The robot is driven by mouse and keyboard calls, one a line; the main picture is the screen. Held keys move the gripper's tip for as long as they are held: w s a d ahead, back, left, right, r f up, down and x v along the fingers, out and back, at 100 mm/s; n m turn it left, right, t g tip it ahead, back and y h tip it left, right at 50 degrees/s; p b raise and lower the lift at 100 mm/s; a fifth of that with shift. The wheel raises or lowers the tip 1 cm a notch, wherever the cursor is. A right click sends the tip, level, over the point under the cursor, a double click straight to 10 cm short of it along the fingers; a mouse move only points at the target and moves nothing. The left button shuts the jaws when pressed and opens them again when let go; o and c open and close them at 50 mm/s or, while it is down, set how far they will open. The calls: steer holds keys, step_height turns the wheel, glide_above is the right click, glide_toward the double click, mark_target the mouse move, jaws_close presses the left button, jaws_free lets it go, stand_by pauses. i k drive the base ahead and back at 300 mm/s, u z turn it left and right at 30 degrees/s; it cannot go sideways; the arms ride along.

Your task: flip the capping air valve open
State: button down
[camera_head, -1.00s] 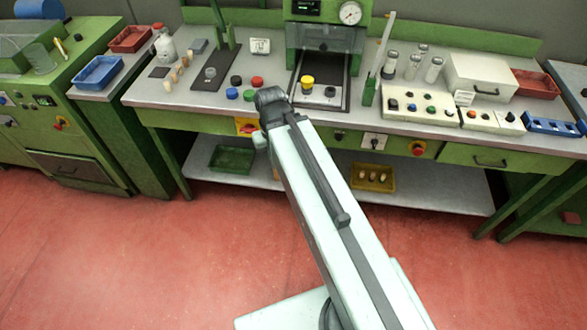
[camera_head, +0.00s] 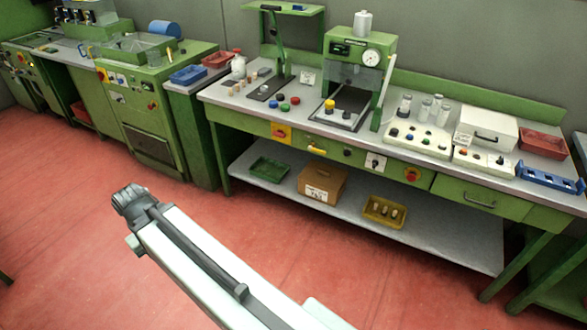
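The green capping press (camera_head: 338,44) with a round gauge stands on the long bench. A small yellow lever (camera_head: 317,149) on the bench's green front panel, below the press, looks like the air valve handle. It lies roughly level, a little tilted; no label is readable at this size. My gripper end (camera_head: 130,203) is at the lower left over the red floor, well apart from the bench and touching nothing visible. Its fingers cannot be made out, so open or shut is unclear.
A cardboard box (camera_head: 322,184) stands on the lower shelf. The floor before the bench is clear.

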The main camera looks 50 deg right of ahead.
mark_target(310, 148)
steer(key=u, duration=0.15)
steer(key=i, duration=1.4)
steer(key=u, duration=0.3)
